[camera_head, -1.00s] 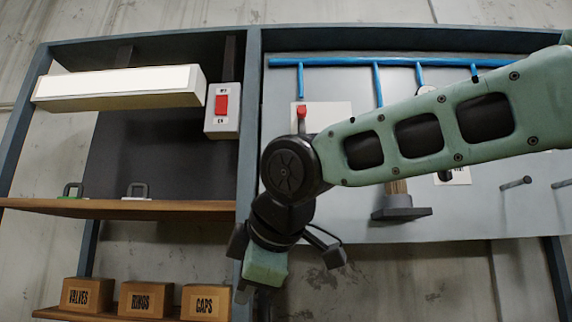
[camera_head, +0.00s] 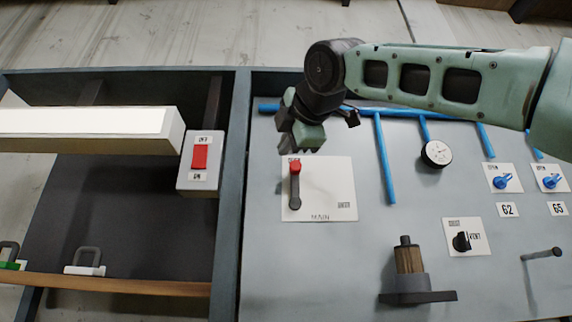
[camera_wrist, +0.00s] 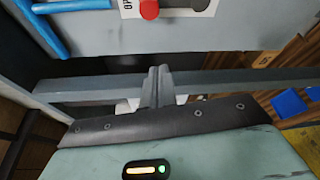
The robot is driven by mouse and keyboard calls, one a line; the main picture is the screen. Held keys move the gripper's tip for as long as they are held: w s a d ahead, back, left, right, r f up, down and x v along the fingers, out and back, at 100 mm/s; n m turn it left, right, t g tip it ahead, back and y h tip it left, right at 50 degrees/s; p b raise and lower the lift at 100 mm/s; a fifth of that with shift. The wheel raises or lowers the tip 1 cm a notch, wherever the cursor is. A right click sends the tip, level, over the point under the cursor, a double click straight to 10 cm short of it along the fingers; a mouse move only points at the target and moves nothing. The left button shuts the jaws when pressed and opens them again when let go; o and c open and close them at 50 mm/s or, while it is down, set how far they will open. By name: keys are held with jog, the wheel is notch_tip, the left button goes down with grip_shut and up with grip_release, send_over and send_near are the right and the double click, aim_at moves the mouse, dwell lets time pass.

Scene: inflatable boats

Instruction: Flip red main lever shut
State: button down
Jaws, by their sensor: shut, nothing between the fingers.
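The main lever (camera_head: 295,188) has a red knob and a dark grey arm. It stands upright on a white plate (camera_head: 332,192) marked MAIN, its knob at the top by a small label and its pivot below. My gripper (camera_head: 300,150) is just above the red knob, pointing down, with a small gap seeming to lie between them; depth is hard to judge. In the wrist view the shut fingers (camera_wrist: 158,88) are empty, and the red knob (camera_wrist: 149,9) shows at the top edge, apart from them.
Blue pipes (camera_head: 385,160) run over the grey panel (camera_head: 290,270). A red rocker switch (camera_head: 200,157) is left of the frame post (camera_head: 233,200).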

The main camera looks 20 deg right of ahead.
aim_at(299, 169)
jog(key=w+d+p, duration=0.1)
jog(key=w+p, duration=0.1)
jog(key=w, duration=0.1)
jog(key=w+d+p, duration=0.1)
jog(key=w+p, duration=0.1)
jog(key=w, duration=0.1)
jog(key=w+d+p, duration=0.1)
jog(key=w+p, duration=0.1)
jog(key=shift+w+d, duration=0.25)
jog(key=shift+w, duration=0.15)
jog(key=shift+d, duration=0.15)
dwell(0.3)
